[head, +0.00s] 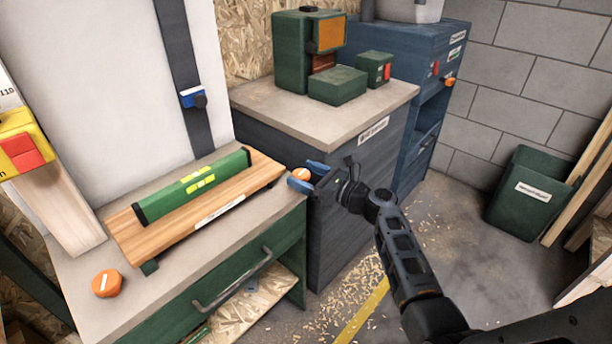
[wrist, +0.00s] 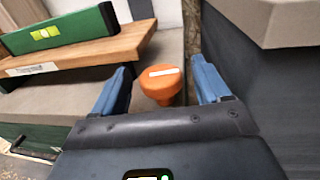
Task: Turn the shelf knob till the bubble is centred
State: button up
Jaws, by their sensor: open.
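The wooden shelf board (head: 128,236) sits slightly raised on the workbench. A green spirit level (head: 165,200) lies along it, with a yellow vial; the level also shows in the wrist view (wrist: 75,30). The bubble's exact place is too small to tell. One orange knob (head: 300,174) stands on the bench's right end, beyond the board. It carries a white line and shows in the wrist view (wrist: 160,85). My gripper (wrist: 161,70) is open, its blue fingers either side of this knob with gaps visible. A second orange knob (head: 107,284) stands at the front left.
A grey-topped cabinet (head: 310,110) with green machines (head: 308,45) stands close behind and right of my gripper. A yellow and red box (head: 25,148) is at the left. A green bin (head: 528,200) stands by the block wall. The floor has wood shavings.

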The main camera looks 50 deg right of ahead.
jog(key=s, duration=0.7)
jog(key=shift+s, duration=0.4)
jog(key=shift+d, duration=0.15)
jog(key=s+a+f+n+g, duration=0.45)
jog(key=a+f, duration=0.35)
jog(key=a, duration=0.3)
jog(key=s+a+f+n+g+h, duration=0.2)
jog(key=s+a+n, duration=0.7)
jog(key=s+n, duration=0.15)
jog(key=s+a+r+n+t, duration=0.1)
jog(key=s+a+r+n, duration=0.3)
jog(key=r+n, duration=0.3)
jog(key=s+a+r+n+t+y+p, duration=0.1)
jog(key=s+a+r+n, duration=0.2)
jog(key=s+r+n, duration=0.3)
jog(key=s+a+r+n+t, duration=0.1)
jog(key=s+a+r+n, duration=0.3)
jog(key=r+n, duration=0.3)
jog(key=shift+s+a+r+n+p, duration=0.35)
jog(key=shift+s+r, duration=0.35)
jog(key=shift+r, duration=0.15)
